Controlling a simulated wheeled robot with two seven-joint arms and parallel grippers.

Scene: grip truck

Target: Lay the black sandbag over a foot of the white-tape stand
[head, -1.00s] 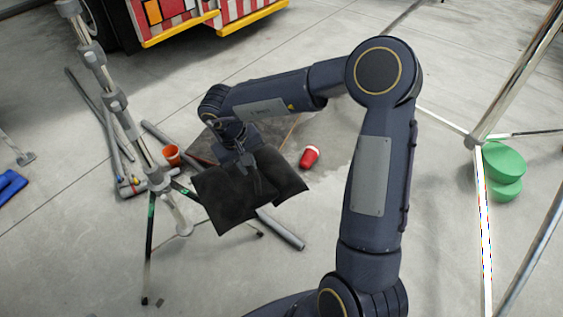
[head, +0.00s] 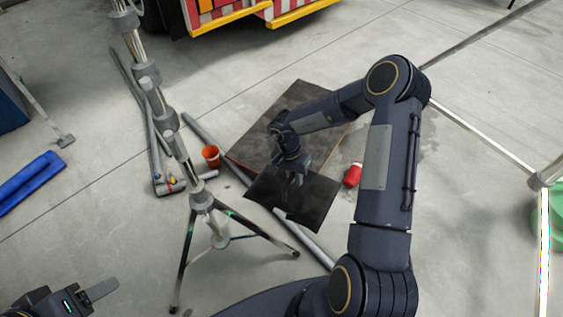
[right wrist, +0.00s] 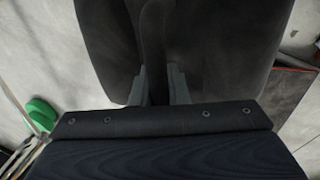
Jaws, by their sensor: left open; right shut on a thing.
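The black sandbag (head: 310,205) hangs from my right gripper (head: 297,178), to the right of a grey stand (head: 200,195) with dark spread legs. In the right wrist view, the fingers (right wrist: 157,88) are shut on the strap between the bag's two dark halves (right wrist: 215,45). The stand's right leg ends in a foot (head: 295,253) just below the bag in the picture, apart from it. Green marks show on its legs; I cannot make out white tape. My left gripper (head: 92,293) is open and empty at the lower left.
A dark board (head: 270,125) lies behind the bag, with a red cup (head: 353,174) to its right and an orange bucket (head: 211,157) to its left. Grey pipes (head: 310,245) lie nearby. A chrome stand (head: 545,235) with a green bag (head: 558,220) is at the right. Blue bars lie left.

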